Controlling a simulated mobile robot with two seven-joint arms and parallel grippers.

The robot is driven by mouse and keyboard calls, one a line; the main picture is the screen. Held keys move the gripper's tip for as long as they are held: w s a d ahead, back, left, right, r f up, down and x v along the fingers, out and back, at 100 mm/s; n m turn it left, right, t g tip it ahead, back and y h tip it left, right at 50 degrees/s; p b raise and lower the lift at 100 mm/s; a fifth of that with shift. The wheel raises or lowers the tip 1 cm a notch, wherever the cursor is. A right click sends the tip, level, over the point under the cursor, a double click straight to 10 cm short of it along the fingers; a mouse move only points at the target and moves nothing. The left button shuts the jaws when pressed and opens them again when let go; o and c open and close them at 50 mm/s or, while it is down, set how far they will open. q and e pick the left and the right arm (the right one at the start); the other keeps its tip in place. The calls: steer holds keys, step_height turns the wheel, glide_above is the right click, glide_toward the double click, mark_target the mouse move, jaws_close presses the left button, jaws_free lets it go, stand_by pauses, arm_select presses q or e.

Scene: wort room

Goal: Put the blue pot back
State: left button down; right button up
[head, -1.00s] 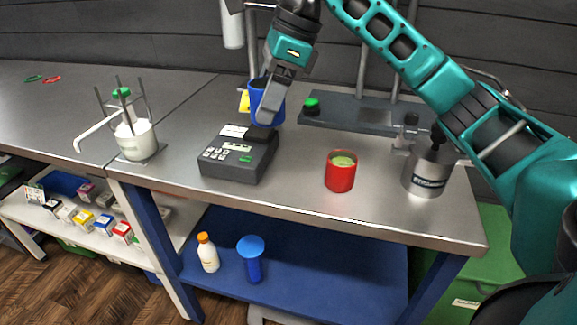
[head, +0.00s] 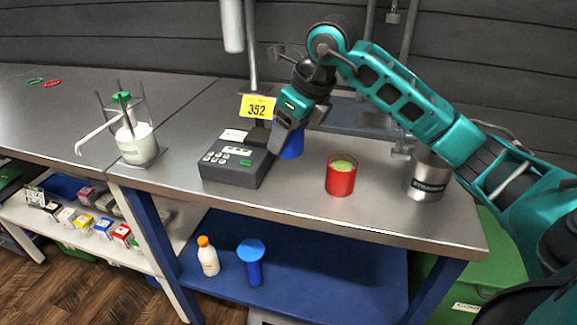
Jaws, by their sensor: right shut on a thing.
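The blue pot (head: 293,147) is just right of the grey scale (head: 236,165), low over the steel bench or on it; I cannot tell if it touches. My right gripper (head: 282,138) is shut on the pot and hides much of it. A red pot (head: 341,177) with something green inside stands on the bench to the right of the blue pot. My left gripper is not in view.
A yellow card reading 352 (head: 257,107) is behind the scale. A steel container (head: 428,176) stands at the right end of the bench. A white-filled vessel on a stand (head: 138,143) is at the left. The front bench edge (head: 300,218) is clear.

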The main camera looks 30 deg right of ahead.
mark_target(288, 149)
step_height(288, 149, down, 3)
steer(key=shift+r, duration=0.1)
steer(key=shift+f, duration=0.55)
step_height(288, 149, down, 3)
steer(key=shift+f, duration=0.15)
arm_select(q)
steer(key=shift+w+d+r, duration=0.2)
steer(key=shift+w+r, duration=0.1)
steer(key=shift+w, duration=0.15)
arm_select(e)
steer(key=shift+f+b, duration=0.1)
steer(key=shift+b, duration=0.3)
steer(key=o, duration=1.2)
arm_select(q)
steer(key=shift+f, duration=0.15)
arm_select(e)
steer(key=shift+o, duration=0.2)
